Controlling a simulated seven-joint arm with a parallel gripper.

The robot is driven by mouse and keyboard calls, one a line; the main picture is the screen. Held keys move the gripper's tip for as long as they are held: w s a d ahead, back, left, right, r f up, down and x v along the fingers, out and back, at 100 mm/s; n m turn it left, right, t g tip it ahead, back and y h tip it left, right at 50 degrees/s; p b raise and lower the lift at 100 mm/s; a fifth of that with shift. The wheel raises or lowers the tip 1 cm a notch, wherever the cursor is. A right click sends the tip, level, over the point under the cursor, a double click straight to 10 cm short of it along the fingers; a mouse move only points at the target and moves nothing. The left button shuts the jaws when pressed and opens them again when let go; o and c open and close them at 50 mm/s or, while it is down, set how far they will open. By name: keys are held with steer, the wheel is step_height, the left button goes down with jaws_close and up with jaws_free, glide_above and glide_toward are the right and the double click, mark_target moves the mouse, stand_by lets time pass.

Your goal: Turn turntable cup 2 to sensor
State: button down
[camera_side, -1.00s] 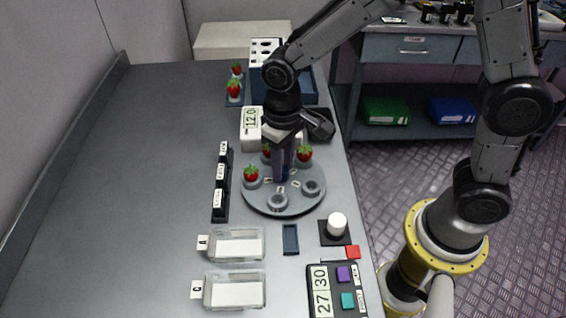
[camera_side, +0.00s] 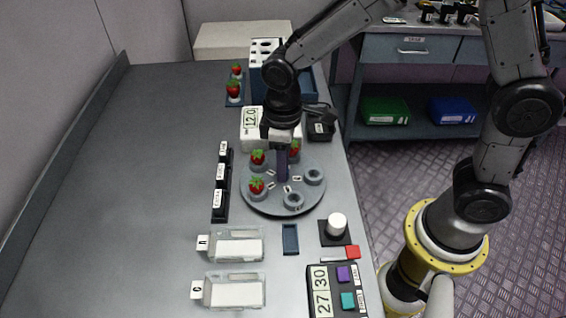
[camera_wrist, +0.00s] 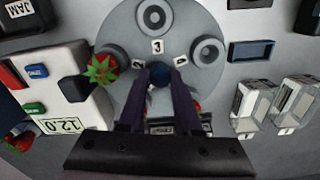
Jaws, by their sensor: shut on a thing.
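The round grey turntable (camera_side: 243,203) stands on the bench with a ring of cups and small number labels. Three cups hold strawberries (camera_side: 256,187); two cups (camera_side: 293,201) (camera_side: 314,176) at the front right are empty. The wrist view shows a label reading 3 (camera_wrist: 157,46) by one empty cup (camera_wrist: 154,15); neighbouring labels are hard to read. My gripper (camera_side: 282,181) points down at the turntable's centre, shut on the dark blue centre knob (camera_wrist: 159,72). A white box with a 12.0 display (camera_side: 251,117) stands behind the turntable; I cannot tell which part is the sensor.
A dark labelled block (camera_side: 320,125) stands behind right. A black labelled rack (camera_side: 221,185) is at left. Clear trays (camera_side: 236,244), a blue dish (camera_side: 290,239), a white knob (camera_side: 336,224) and a button panel (camera_side: 335,290) are in front. The bench's left side is clear.

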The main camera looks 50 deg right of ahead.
steer(key=shift+r+n, duration=0.1)
steer(key=shift+n, duration=1.3)
steer(key=shift+w+n, duration=0.1)
steer(key=shift+n, duration=0.5)
steer(key=c, duration=0.6)
jaws_free()
step_height(320, 180, up, 14)
